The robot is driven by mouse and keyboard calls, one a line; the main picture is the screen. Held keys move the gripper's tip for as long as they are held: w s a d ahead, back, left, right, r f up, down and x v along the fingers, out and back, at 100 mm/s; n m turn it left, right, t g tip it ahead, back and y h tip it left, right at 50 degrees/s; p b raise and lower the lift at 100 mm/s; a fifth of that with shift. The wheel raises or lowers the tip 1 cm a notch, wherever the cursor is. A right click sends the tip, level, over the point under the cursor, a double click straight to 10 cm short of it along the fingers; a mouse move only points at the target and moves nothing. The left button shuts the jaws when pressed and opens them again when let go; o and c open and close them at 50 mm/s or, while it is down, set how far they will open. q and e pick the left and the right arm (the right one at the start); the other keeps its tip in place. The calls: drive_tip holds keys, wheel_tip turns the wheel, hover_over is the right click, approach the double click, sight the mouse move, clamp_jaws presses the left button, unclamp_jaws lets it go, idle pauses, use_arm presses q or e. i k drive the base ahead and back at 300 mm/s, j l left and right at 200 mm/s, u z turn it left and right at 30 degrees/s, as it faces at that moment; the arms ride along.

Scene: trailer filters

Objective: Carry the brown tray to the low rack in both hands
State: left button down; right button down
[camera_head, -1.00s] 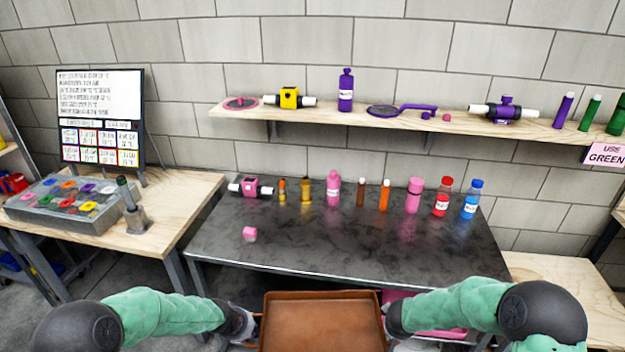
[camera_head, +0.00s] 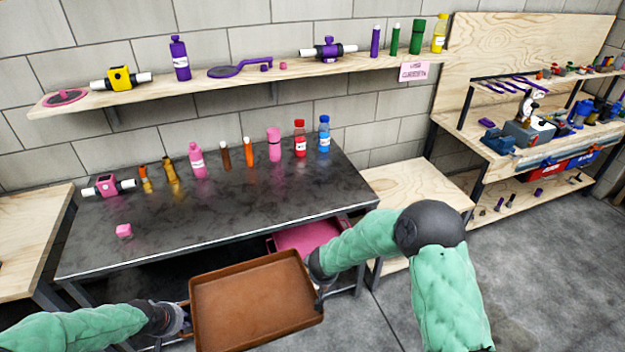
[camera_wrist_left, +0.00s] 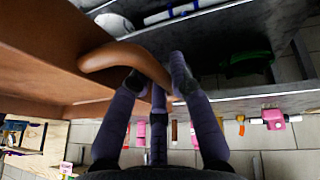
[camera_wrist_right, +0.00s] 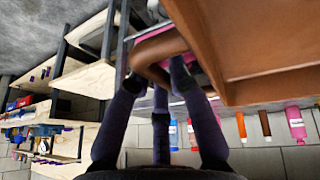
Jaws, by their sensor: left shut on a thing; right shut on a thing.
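The brown tray (camera_head: 255,300) is held in front of the dark table, tilted in the head picture, and looks empty. My left gripper (camera_head: 185,318) is at the tray's left side, shut on its handle. The left wrist view shows the fingers (camera_wrist_left: 158,80) around the curved brown handle (camera_wrist_left: 125,58). My right gripper (camera_head: 322,288) is at the tray's right side. In the right wrist view its fingers (camera_wrist_right: 160,72) are shut on the other handle (camera_wrist_right: 152,50). I cannot tell which piece of furniture is the low rack.
The dark table (camera_head: 230,215) carries bottles and small parts. A pink tray (camera_head: 305,236) sits beneath it. A low wooden bench (camera_head: 415,188) stands to its right, then a wooden workbench (camera_head: 490,150) with a lower shelf (camera_head: 525,205). Grey floor (camera_head: 540,270) is clear at right.

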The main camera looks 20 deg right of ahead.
sight(408, 190)
drive_tip(key=z, duration=1.55)
drive_tip(key=i+l+z, duration=0.1)
drive_tip(key=z, duration=0.3)
drive_tip(key=i+z, duration=0.1)
drive_tip(key=z, duration=0.25)
drive_tip(key=i, duration=1.15)
drive_tip(key=i+l+u, duration=0.1)
drive_tip(key=i, duration=1.1)
drive_tip(key=i+u, duration=0.1)
drive_tip(key=u, duration=1.6)
